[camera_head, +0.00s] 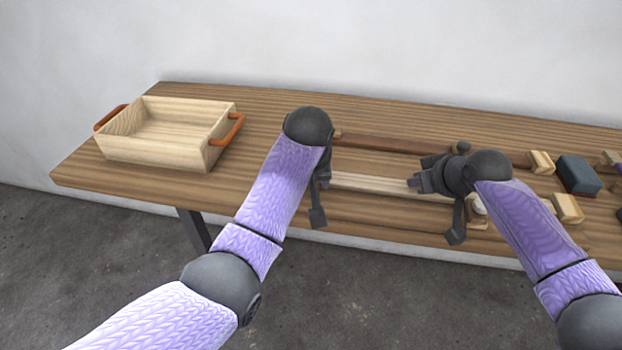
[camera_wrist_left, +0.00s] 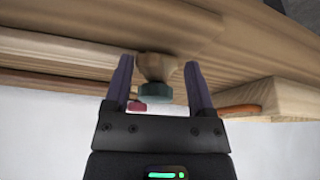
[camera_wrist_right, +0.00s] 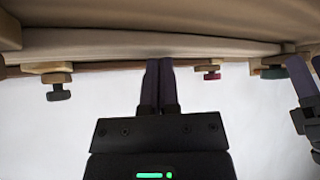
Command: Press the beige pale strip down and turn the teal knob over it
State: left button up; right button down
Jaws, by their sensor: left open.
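The pale beige strip (camera_head: 375,184) lies along the front of the table. It also shows as a band across the right wrist view (camera_wrist_right: 150,47). The teal knob (camera_wrist_left: 155,90) sits on a wooden piece, between the spread fingers of my left gripper (camera_wrist_left: 160,78), with gaps on both sides. In the head view my left arm hides this knob. The knob also shows in the right wrist view (camera_wrist_right: 274,72), close to the left fingers. My right gripper (camera_wrist_right: 158,62) has its fingers together at the strip's edge, nothing visible between them. I cannot tell whether they touch the strip.
A wooden tray (camera_head: 208,150) with orange handles stands at the left. A brown strip (camera_head: 385,144) lies behind the pale one. A red knob (camera_wrist_right: 212,75) and a dark grey knob (camera_wrist_right: 58,92) are farther along. A dark blue box (camera_head: 579,176) is at the right.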

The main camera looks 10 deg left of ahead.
pick_arm(q)
jog(key=shift+a+m+h, duration=0.4)
jog(key=shift+a+m, duration=0.2)
jog(key=shift+m, duration=0.6)
jog(key=shift+a, duration=0.1)
jog(key=shift+a+m+h, duration=0.4)
jog(key=shift+a+m, duration=0.05)
jog(key=shift+m, duration=0.55)
jog(key=shift+a+m, duration=0.1)
jog(key=shift+m, duration=0.3)
jog(key=m, duration=0.1)
jog(key=a+m+h, duration=0.1)
jog(key=m, duration=0.1)
jog(key=shift+w+g, duration=0.3)
jog(key=shift+o, duration=1.2)
jog(key=c, duration=0.6)
jog(key=shift+o, duration=0.3)
jog(key=shift+a, duration=0.1)
